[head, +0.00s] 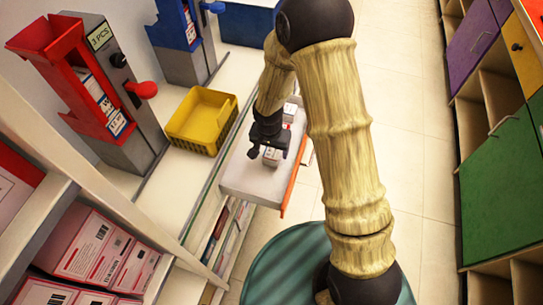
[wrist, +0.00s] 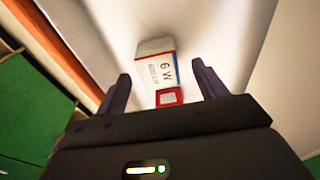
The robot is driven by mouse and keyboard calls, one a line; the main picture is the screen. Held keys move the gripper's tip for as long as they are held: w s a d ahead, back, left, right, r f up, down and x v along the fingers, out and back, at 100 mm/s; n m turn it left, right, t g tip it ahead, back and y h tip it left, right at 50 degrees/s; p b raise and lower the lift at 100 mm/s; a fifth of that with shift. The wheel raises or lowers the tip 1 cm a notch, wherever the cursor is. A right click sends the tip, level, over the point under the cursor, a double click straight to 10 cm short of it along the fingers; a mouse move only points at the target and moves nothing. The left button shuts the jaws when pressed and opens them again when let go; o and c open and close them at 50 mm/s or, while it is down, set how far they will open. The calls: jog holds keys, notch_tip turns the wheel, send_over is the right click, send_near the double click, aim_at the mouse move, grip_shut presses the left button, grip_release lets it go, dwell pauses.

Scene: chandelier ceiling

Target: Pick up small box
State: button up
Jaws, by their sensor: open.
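A small white box (wrist: 153,66) marked "6 W", with blue and red edges, lies in a white open drawer (head: 240,178). In the wrist view it is ahead of my gripper (wrist: 160,72), roughly between the two dark fingers, which are apart and empty. A red patch with a white square (wrist: 169,97) shows just below it; I cannot tell if it is a separate box. In the head view my gripper (head: 268,146) is low over the drawer, close to a small white box (head: 271,156). Another small box (head: 290,110) is partly hidden behind my arm.
A yellow basket (head: 201,118) stands on the shelf left of the drawer. Boxes (head: 85,243) fill a lower-left shelf. Green cabinets (head: 500,170) line the right; the tiled floor (head: 415,130) between is clear.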

aim_at(272, 152)
jog(key=f, duration=0.3)
jog(key=shift+w+d, duration=0.1)
jog(key=shift+w, duration=0.15)
jog(key=c, duration=1.1)
jog(key=shift+o, duration=0.2)
notch_tip(272, 152, up, 10)
jog(key=shift+p, duration=0.85)
